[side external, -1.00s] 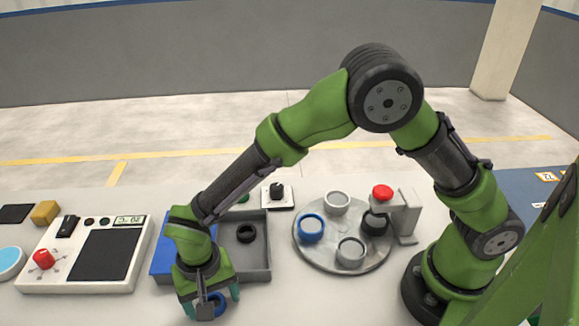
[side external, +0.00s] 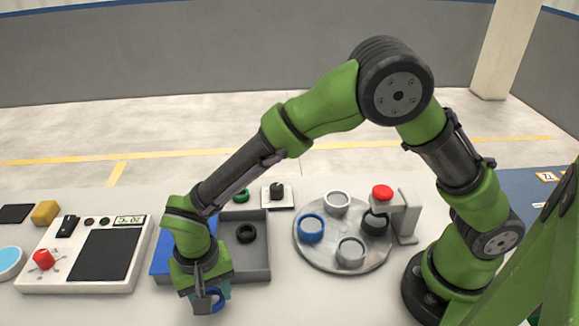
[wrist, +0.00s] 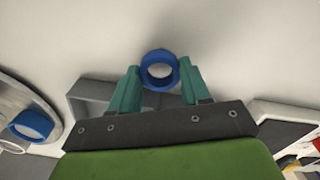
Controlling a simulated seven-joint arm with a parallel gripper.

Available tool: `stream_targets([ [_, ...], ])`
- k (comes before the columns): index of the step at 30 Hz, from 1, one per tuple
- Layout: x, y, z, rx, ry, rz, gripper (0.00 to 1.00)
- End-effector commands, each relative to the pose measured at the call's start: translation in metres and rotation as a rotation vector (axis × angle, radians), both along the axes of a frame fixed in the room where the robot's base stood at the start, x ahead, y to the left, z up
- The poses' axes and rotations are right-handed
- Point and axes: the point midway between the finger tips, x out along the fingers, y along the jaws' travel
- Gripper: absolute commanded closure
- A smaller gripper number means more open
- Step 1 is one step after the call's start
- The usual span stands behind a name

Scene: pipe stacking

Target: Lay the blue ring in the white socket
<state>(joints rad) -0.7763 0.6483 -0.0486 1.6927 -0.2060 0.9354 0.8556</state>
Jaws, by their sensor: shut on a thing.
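My gripper (side external: 213,298) is shut on a small blue ring (side external: 219,296), in front of the tray at the lower left of the side view. The wrist view shows the ring (wrist: 160,87) gripped between the two teal fingers, its hole facing the camera. A round grey disc (side external: 318,262) to the right carries several cup-like sockets. The palest, the white socket (side external: 337,209), is at its back. A greyer socket (side external: 351,260) is at its front, a blue one (side external: 311,236) at its left and a dark one (side external: 375,228) at its right. My gripper is well left of the disc.
A blue and grey tray (side external: 258,274) behind my gripper holds a black ring (side external: 246,233). A green ring (side external: 241,195) lies behind the tray. A post with a red cap (side external: 382,191) overhangs the disc's right side. A control panel (side external: 84,285) stands at the left.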

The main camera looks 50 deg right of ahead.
Motion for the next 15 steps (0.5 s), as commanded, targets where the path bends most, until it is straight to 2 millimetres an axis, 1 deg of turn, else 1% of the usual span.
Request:
stream_targets([
  [1,0.001,0.001,0.009,0.003,-0.004,0.001,0.86],
  [3,0.001,0.001,0.021,0.003,-0.005,0.002,0.86],
  [8,-0.026,-0.023,0.022,0.0,0.0,0.001,0.86],
  [15,-0.073,-0.066,0.028,0.001,-0.001,0.002,0.86],
])
